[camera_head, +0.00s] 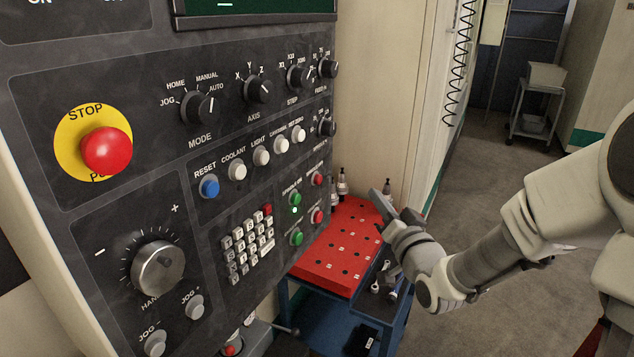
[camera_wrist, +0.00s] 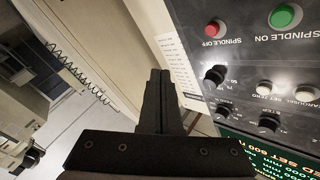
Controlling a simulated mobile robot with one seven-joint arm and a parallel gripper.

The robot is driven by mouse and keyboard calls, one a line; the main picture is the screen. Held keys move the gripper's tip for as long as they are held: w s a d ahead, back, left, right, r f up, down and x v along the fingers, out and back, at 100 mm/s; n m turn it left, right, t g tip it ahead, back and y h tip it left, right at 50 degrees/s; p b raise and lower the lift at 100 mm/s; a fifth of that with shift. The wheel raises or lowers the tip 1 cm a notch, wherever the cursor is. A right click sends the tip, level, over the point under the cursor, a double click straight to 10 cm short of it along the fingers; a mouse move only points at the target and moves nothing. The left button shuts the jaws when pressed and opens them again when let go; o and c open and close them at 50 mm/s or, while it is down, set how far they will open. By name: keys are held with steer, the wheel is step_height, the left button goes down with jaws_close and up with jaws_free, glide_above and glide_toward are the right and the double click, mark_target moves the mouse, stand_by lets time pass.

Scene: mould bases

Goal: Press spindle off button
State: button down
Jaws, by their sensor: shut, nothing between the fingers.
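The spindle off button is a small red button (camera_head: 317,179) at the right edge of the control panel. In the wrist view the red button (camera_wrist: 216,28) has the label SPINDLE OFF under it, at the top right. A green SPINDLE ON button (camera_head: 294,198) sits beside it, and shows in the wrist view too (camera_wrist: 285,16). My gripper (camera_head: 387,188) is to the right of the panel, apart from it, with its fingers shut and empty. In the wrist view my fingertips (camera_wrist: 160,74) are left of the red button, not touching it.
Another red button (camera_head: 318,216) and green button (camera_head: 296,237) sit below. A red emergency stop (camera_head: 106,150) is at the panel's left. A red tool tray (camera_head: 335,262) on a blue cart (camera_head: 340,313) with tool holders stands below my gripper. Knobs (camera_wrist: 215,75) lie near the button.

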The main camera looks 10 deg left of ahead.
mark_target(318, 179)
steer(key=shift+s+a+m+t+y, duration=0.15)
steer(key=shift+a+m+t+y, duration=0.15)
steer(key=shift+a, duration=0.15)
steer(key=w+a, duration=0.3)
steer(key=a, duration=0.5)
stand_by(0.3)
steer(key=shift+a+b, duration=0.15)
steer(key=shift+b, duration=0.2)
stand_by(1.7)
steer(key=shift+w+a+b, duration=0.15)
steer(key=shift+a+b, duration=0.15)
steer(key=shift+w+a+b, duration=0.15)
steer(key=shift+a+b, duration=0.15)
steer(key=shift+a, duration=0.1)
stand_by(0.6)
steer(key=shift+s+d+b, duration=0.3)
steer(key=shift+d, duration=0.5)
